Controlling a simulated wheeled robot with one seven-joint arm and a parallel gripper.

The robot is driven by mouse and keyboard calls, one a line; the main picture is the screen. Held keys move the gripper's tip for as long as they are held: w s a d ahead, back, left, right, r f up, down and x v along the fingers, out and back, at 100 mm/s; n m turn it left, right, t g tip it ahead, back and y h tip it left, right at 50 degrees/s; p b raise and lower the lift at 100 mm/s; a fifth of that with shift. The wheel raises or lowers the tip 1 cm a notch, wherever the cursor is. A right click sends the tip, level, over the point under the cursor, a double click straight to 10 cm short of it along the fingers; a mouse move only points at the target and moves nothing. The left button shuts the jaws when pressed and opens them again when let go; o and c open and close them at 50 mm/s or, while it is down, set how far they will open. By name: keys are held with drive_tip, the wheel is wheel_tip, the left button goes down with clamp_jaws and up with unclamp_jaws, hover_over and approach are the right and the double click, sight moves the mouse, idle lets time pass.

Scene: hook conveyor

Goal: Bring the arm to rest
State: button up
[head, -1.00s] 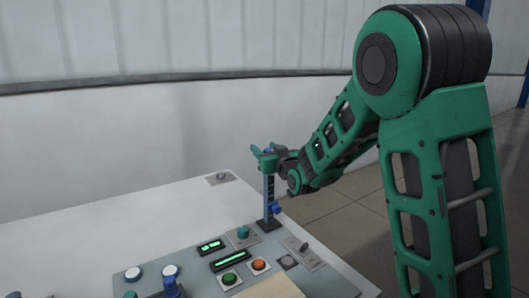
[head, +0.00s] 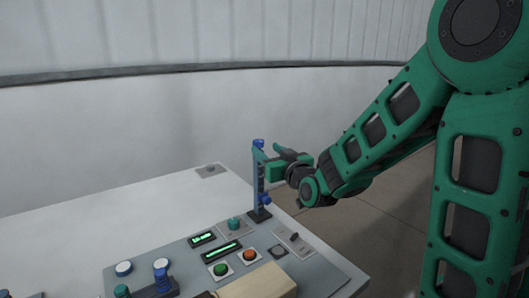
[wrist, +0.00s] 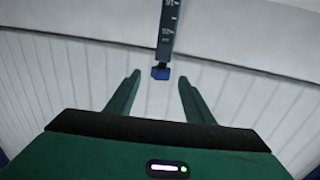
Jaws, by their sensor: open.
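My gripper (head: 270,154) is open, with its green fingers near the top of an upright dark post on the control panel. In the wrist view my gripper (wrist: 159,76) shows both fingers apart with nothing held between them. The post (head: 259,180) has a blue cap (head: 258,143) and a blue knob (head: 265,199) lower down. In the wrist view the blue cap (wrist: 161,72) appears in the gap between the fingertips; whether it lies beyond them is hard to tell. My arm reaches in from the right, bent at the elbow.
The grey control panel (head: 188,257) carries a green button (head: 220,269), an orange button (head: 250,254), lit displays (head: 221,251) and a small lever (head: 294,237). A pale block (head: 258,284) lies at its front.

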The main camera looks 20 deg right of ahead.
idle(0.3)
drive_tip(key=s+d+f+m+g+h, duration=0.3)
drive_tip(key=s+d+f+g, duration=0.7)
drive_tip(key=s+d, duration=0.45)
drive_tip(key=s+f+m+g, duration=0.1)
drive_tip(key=s+g, duration=0.1)
drive_tip(key=s, duration=0.7)
drive_tip(key=s+d+f+m+g, duration=0.1)
drive_tip(key=s+m+g, duration=0.1)
drive_tip(key=s, duration=0.7)
drive_tip(key=s+d+f+m+g, duration=0.1)
drive_tip(key=s+g, duration=0.3)
drive_tip(key=s, duration=0.5)
drive_tip(key=shift+s+f+m+y, duration=0.3)
drive_tip(key=shift+m, duration=0.2)
